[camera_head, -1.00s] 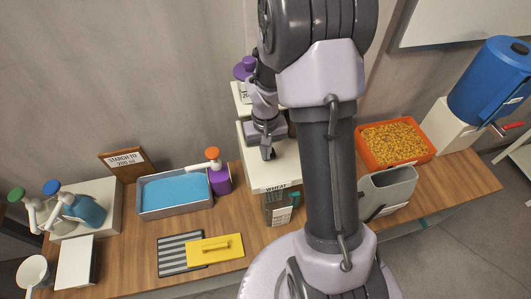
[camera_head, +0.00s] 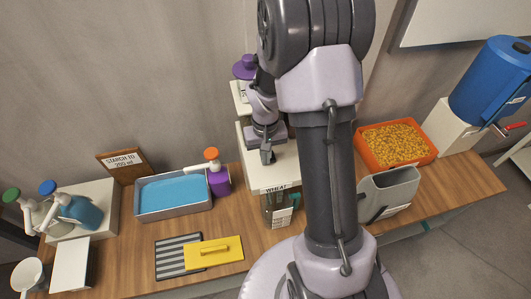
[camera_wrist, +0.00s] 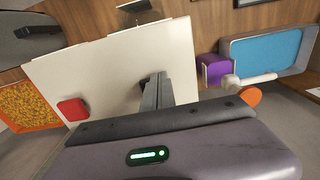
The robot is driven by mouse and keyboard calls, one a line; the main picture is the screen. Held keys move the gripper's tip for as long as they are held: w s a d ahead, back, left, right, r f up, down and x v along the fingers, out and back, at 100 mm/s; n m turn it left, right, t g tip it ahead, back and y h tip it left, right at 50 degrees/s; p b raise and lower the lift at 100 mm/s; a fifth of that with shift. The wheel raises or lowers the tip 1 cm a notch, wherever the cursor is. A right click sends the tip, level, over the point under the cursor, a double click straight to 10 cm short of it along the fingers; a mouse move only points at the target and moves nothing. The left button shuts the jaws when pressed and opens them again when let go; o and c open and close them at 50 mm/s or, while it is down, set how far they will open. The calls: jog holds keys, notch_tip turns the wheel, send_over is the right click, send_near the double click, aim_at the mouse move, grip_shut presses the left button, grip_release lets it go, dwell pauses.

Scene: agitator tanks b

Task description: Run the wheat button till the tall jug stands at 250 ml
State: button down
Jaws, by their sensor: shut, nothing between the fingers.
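The cream wheat dispenser (camera_head: 280,172) stands mid-table, its front marked WHEAT. A see-through jug (camera_head: 271,205) with a white label stands below that front; its fill level cannot be read. A red button (camera_wrist: 72,109) sits on the dispenser's cream top in the wrist view; in the head view it is not visible. My gripper (camera_head: 267,157) is shut and empty above the dispenser top. In the wrist view its fingertips (camera_wrist: 156,88) are over the cream surface, to the right of the red button and apart from it.
An orange tray of yellow grain (camera_head: 396,142) and a grey scoop-like container (camera_head: 390,190) are right of my arm. A blue-filled tray (camera_head: 173,193) and purple bottle (camera_head: 219,181) are left. A yellow float (camera_head: 215,252) lies in front.

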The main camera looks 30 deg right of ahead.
jog(key=shift+s+f, duration=0.15)
notch_tip(320, 180, up, 14)
jog(key=p, duration=0.4)
dwell(0.5)
jog(key=s+a+f+t+y+b, duration=0.1)
jog(key=s+a+f+t+b, duration=0.2)
jog(key=s+a+b, duration=0.4)
jog(key=s+a+f+m+t+y+b, duration=0.1)
jog(key=s+a+f+b, duration=0.4)
jog(key=b, duration=1.1)
jog(key=s+a+t, duration=0.1)
jog(key=s+a, duration=0.2)
jog(key=s, duration=0.1)
jog(key=shift+s+t+b, duration=0.3)
jog(key=shift+t+b, duration=0.1)
